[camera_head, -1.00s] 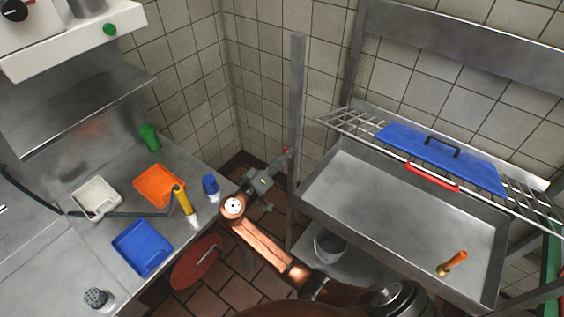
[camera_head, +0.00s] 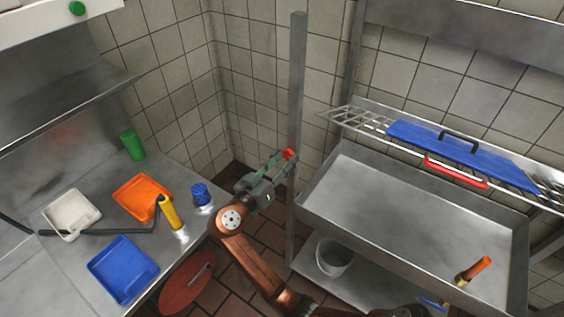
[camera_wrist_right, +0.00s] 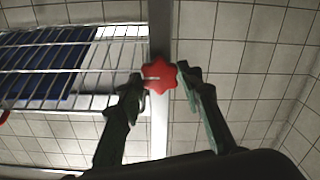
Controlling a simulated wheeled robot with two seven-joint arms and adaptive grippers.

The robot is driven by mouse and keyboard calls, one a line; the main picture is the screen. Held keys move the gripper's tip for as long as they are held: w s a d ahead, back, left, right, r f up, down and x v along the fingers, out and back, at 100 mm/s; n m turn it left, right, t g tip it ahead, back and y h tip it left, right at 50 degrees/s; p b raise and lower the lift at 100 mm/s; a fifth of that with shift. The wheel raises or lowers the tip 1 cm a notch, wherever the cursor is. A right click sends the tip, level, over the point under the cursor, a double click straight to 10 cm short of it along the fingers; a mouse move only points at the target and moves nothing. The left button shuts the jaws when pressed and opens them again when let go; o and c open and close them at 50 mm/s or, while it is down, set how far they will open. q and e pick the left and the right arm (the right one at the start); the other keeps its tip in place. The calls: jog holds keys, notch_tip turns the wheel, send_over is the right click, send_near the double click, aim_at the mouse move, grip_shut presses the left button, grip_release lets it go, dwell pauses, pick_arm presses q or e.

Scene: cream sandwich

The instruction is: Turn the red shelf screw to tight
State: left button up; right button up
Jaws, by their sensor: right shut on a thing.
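The red shelf screw (camera_head: 289,153) is a small lobed knob on the grey upright post (camera_head: 297,80). It also shows in the right wrist view, a star-shaped red knob (camera_wrist_right: 160,77) in front of the post. My right gripper (camera_head: 281,162) reaches up to the screw from the lower left. In the wrist view its two green-grey fingertips (camera_wrist_right: 161,84) are on either side of the knob, shut on it. How far the screw is turned in cannot be told. My left gripper is not in view.
A wire shelf (camera_head: 350,117) with a blue board (camera_head: 430,142) and red handle is right of the post, above a metal sink (camera_head: 420,215). A counter (camera_head: 90,225) at left holds orange (camera_head: 140,197), blue (camera_head: 123,268) and white (camera_head: 70,214) trays.

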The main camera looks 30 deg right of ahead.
dwell(0.3)
jog(key=o, duration=1.2)
jog(key=shift+c, duration=0.2)
jog(key=shift+a, duration=0.1)
jog(key=v, duration=0.7)
jog(key=shift+a, duration=0.2)
